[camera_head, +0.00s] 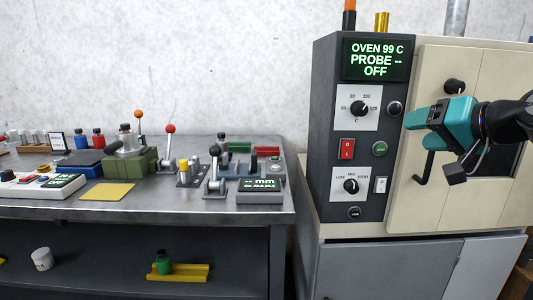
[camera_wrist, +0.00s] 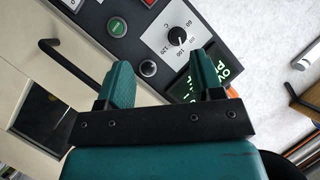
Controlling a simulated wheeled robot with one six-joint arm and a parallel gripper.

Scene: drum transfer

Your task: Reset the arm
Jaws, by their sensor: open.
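My gripper (camera_head: 415,119) is teal and black and hangs in front of the oven's cream door (camera_head: 455,200) in the head view, its fingers toward the control panel. In the wrist view its two teal fingers (camera_wrist: 160,75) stand apart with nothing between them, so it is open and empty. The dark control panel (camera_head: 325,130) carries a display reading "OVEN 99 C PROBE -- OFF", a temperature dial (camera_head: 359,108), a red switch (camera_head: 346,148) and a lower dial (camera_head: 351,186). My arm and gripper hide part of the door and its window.
A black door handle (camera_head: 424,170) juts out just below my gripper. A grey bench (camera_head: 150,209) at left bears levers, bottles, a yellow pad (camera_head: 107,192) and a small display box (camera_head: 259,190). A shelf below holds a white cup (camera_head: 42,259) and a green bottle (camera_head: 163,264).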

